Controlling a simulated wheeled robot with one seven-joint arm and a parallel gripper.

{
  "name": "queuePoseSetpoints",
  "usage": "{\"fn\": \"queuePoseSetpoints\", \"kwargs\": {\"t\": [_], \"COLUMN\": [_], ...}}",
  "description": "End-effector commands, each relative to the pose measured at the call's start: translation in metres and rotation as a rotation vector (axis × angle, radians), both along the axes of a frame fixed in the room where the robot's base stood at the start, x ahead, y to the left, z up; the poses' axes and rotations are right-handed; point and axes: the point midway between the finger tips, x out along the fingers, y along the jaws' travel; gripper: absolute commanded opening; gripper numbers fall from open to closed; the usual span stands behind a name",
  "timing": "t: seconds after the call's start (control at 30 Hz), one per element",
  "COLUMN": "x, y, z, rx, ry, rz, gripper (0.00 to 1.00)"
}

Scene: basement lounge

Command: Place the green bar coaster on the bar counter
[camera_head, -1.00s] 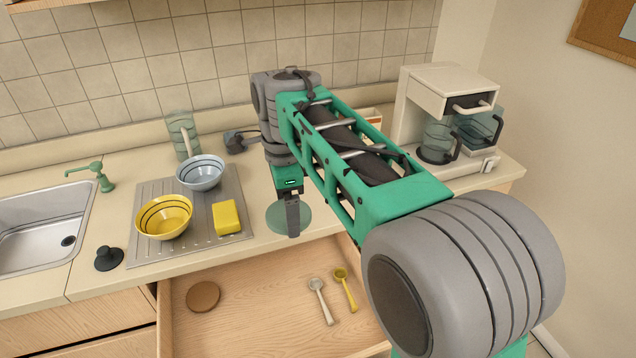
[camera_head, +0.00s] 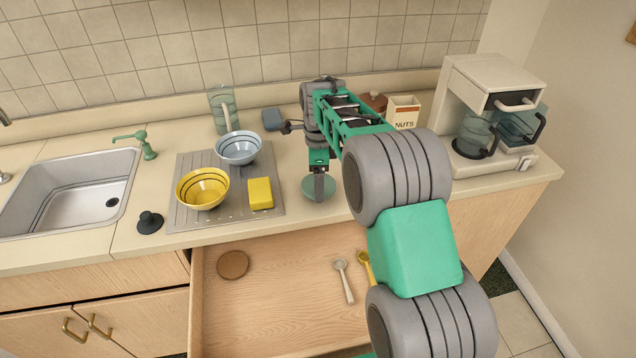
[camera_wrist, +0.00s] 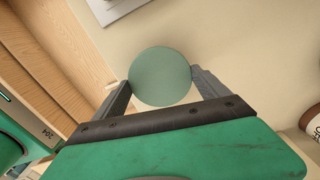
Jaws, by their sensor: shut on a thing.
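The green bar coaster (camera_head: 320,188) is a flat round disc at the front part of the bar counter (camera_head: 420,218), right of the yellow sponge. My gripper (camera_head: 319,194) points down over it and is shut on it. In the wrist view the coaster (camera_wrist: 160,76) sits between the two fingertips of my gripper (camera_wrist: 161,80), one at each side edge. Counter surface shows behind the disc. I cannot tell whether the coaster touches the counter or is held just above it.
A drying mat (camera_head: 178,214) holds a yellow bowl (camera_head: 202,189), a blue bowl (camera_head: 238,149) and a sponge (camera_head: 260,193). An open drawer (camera_head: 290,290) below holds a brown coaster (camera_head: 233,265) and two spoons. A nuts box (camera_head: 403,113) and coffee maker (camera_head: 487,120) stand right.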

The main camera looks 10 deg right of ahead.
Motion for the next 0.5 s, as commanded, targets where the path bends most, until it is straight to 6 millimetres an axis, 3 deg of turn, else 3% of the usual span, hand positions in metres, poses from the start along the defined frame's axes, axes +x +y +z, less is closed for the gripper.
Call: {"fn": "queuePoseSetpoints", "kwargs": {"t": [0.13, 0.47, 0.5], "x": [-0.002, -0.002, -0.002], "y": [0.0, 0.001, 0.001], "z": [-0.022, -0.027, -0.027], "rx": [0.0, 0.0, 0.0], "ry": [0.002, 0.002, 0.002], "rz": [0.0, 0.001, 0.001], "gripper": [0.46, 0.46, 0.85]}}
